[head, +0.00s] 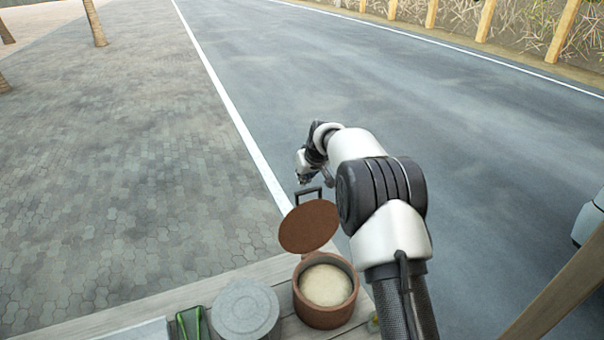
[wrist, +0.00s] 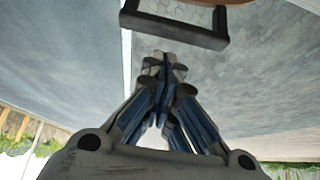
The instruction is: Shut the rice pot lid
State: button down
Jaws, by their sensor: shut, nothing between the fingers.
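The rice pot (head: 324,312) is a round reddish-brown pot on a wooden surface, with pale rice showing inside. Its round brown lid (head: 308,226) stands open, tilted up at the pot's far side. A dark bar handle (head: 308,192) sticks out from the lid's far edge. In the wrist view the handle (wrist: 175,28) crosses the top, with a strip of the brown lid (wrist: 240,2) above it. My gripper (wrist: 163,62) is shut and empty, with its fingertips together just below the handle and apart from it in that view. In the head view my arm hides most of it.
A grey round-lidded container (head: 246,309) stands left of the pot. A green object (head: 190,322) lies farther left. The wooden surface (head: 160,305) borders a paved walk and a road. A wooden post (head: 560,300) crosses the lower right.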

jog(key=shift+s+d+r, duration=0.1)
jog(key=shift+s+d, duration=0.1)
jog(key=shift+s, duration=0.3)
jog(key=shift+s+d, duration=0.15)
jog(key=shift+s, duration=0.35)
jog(key=shift+d+b, duration=0.1)
jog(key=shift+b, duration=0.25)
